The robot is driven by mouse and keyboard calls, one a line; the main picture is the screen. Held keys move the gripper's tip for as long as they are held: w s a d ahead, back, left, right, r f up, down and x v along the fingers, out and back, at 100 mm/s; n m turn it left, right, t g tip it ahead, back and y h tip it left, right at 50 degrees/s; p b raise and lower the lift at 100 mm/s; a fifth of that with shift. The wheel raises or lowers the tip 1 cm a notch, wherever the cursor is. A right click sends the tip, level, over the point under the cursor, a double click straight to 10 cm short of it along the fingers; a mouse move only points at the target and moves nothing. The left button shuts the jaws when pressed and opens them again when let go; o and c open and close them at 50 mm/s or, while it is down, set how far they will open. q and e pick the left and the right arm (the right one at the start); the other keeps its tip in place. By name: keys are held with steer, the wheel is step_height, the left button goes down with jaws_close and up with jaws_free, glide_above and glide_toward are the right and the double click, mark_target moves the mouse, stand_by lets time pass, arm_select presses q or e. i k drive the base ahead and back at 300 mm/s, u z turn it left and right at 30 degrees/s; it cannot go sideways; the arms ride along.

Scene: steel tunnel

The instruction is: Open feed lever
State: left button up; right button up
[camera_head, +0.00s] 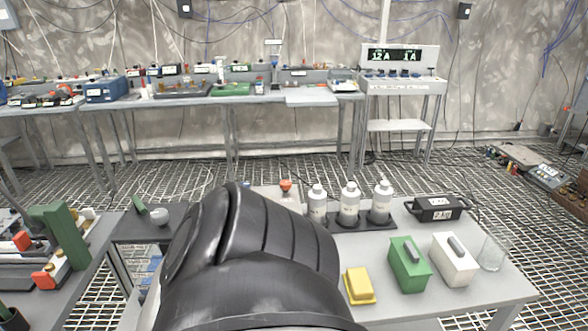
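A large black rounded link of my own arm fills the lower middle of the head view and hides part of the near tables. Neither of my grippers shows. I cannot tell for certain which thing is the feed lever. A green upright bar (64,236) stands on the left table, with orange-red pieces (42,280) beside it. A small device with an orange-red knob (286,185) sits behind my arm, and its lower part is partly hidden.
Cluttered benches line the back wall. The floor is metal grating.

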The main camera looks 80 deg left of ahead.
mark_target(141, 208)
steer(key=k, duration=1.4)
steer(key=u, duration=2.2)
